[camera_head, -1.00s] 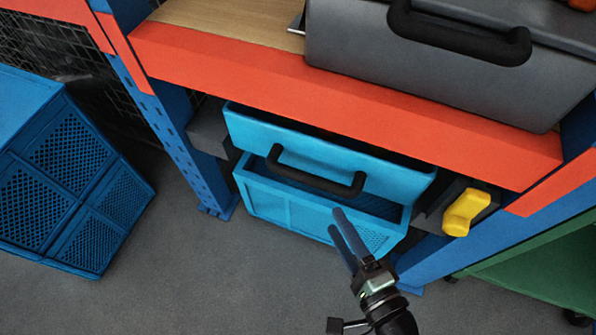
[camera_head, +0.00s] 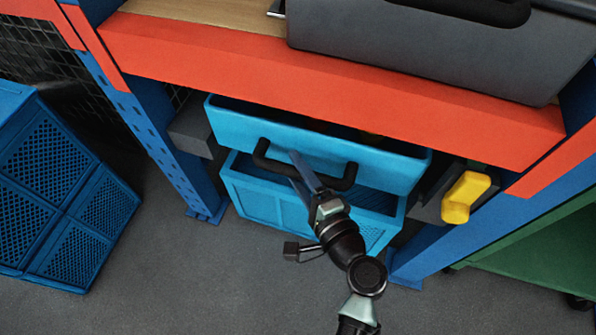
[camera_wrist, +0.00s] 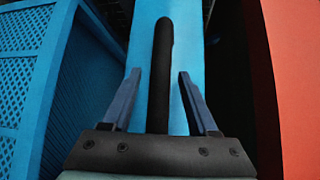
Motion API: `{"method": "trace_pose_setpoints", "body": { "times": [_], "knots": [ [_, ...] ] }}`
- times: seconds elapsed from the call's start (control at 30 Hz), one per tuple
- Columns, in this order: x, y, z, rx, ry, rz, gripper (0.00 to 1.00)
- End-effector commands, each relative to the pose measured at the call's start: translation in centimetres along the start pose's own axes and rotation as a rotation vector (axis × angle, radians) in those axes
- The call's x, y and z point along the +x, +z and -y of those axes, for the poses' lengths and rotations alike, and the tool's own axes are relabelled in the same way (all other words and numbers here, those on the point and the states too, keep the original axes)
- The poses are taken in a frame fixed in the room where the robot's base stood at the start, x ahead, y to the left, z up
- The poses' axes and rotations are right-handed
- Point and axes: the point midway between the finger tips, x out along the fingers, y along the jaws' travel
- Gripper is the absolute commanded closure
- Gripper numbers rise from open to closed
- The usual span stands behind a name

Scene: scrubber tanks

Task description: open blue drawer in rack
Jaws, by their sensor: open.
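The blue drawer (camera_head: 385,163) hangs under the orange beam of the rack. Its top edge stands a little out from the beam, with a dark gap behind it. A black bar handle (camera_head: 268,158) is on its front; it also shows in the wrist view (camera_wrist: 162,70). My gripper (camera_head: 302,168) is in front of the handle's middle, which it partly hides. In the wrist view my gripper (camera_wrist: 157,95) is open, with one finger on each side of the handle bar and visible gaps between them.
A light blue crate (camera_head: 250,190) is under the drawer. A yellow block (camera_head: 464,197) is right of it, by the blue rack post. A grey case (camera_head: 420,55) sits on the shelf. A dark blue crate (camera_head: 60,190) stands at left. The grey floor in front is clear.

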Motion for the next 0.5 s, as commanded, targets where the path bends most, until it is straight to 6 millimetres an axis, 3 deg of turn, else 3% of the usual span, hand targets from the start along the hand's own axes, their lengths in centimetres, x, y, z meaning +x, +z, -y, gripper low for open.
{"method": "trace_pose_setpoints", "body": {
  "times": [0.23,0.5],
  "knots": [
    [0.06,0.02,0.00,0.000,0.001,0.000,0.41],
    [0.03,0.01,-0.01,0.000,0.001,0.000,0.89]
  ]
}}
